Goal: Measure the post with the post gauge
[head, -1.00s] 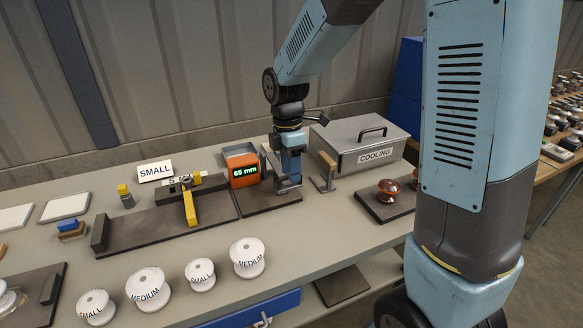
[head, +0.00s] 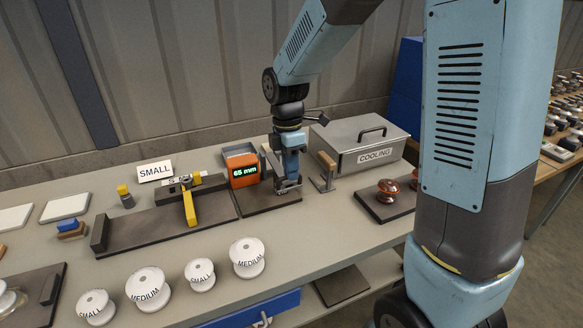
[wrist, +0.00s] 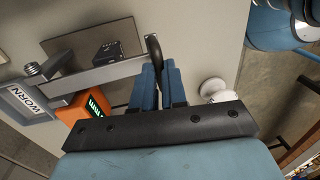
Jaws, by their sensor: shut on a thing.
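The post gauge has an orange box (head: 244,170) with a lit display reading 65 mm; the box also shows in the wrist view (wrist: 78,110). A grey metal bar (wrist: 105,74) runs past it to a dark rounded piece (wrist: 153,50). My gripper (head: 289,184) is low over the dark plate (head: 255,203), just right of the box. In the wrist view my gripper's blue fingers (wrist: 160,85) are shut on the dark rounded piece at the bar's end. A ribbed metal piece (wrist: 32,69) stands near the bar's other end; I cannot tell if it is the post.
A grey COOLING box (head: 360,145) and a wood-topped stand (head: 326,170) are to the right. A yellow-armed fixture (head: 189,205) is to the left. Several white insulators (head: 247,256) line the front edge. A WORN tray (wrist: 24,102) is beside the orange box.

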